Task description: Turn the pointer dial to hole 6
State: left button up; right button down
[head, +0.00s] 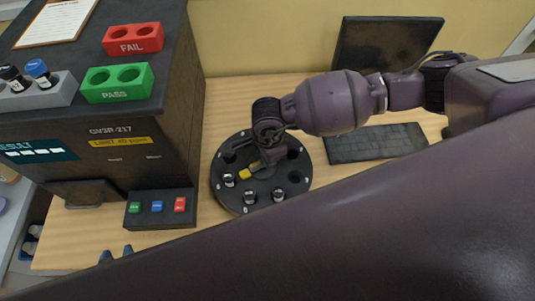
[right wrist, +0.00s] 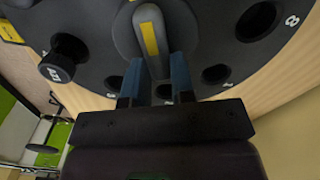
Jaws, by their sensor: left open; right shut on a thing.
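The dial (head: 221,197) is a dark round disc on the wooden table, with numbered holes around its rim. Its grey pointer with a yellow mark (head: 245,174) aims to the lower left, towards a vial, in the head view. In the right wrist view the pointer (right wrist: 150,35) stands between the two blue fingers of my right gripper (right wrist: 156,78), which is shut on it. The number 8 shows beside a hole at the right there; I cannot make out hole 6.
Vials (head: 250,197) sit in several dial holes. A button box (head: 160,208) and a dark machine (head: 150,140) with red FAIL (head: 133,48) and green PASS (head: 117,95) racks are left of the dial. A keyboard (head: 374,143) and monitor (head: 388,45) are at the right.

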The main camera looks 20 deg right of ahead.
dwell(0.3)
jog(key=c, duration=1)
grip_release()
jog(key=shift+o, duration=0.2)
pick_arm(q)
jog(key=shift+f, duration=0.2)
pick_arm(e)
notch_tip(320, 180, up, 11)
jog(key=shift+f, duration=0.1)
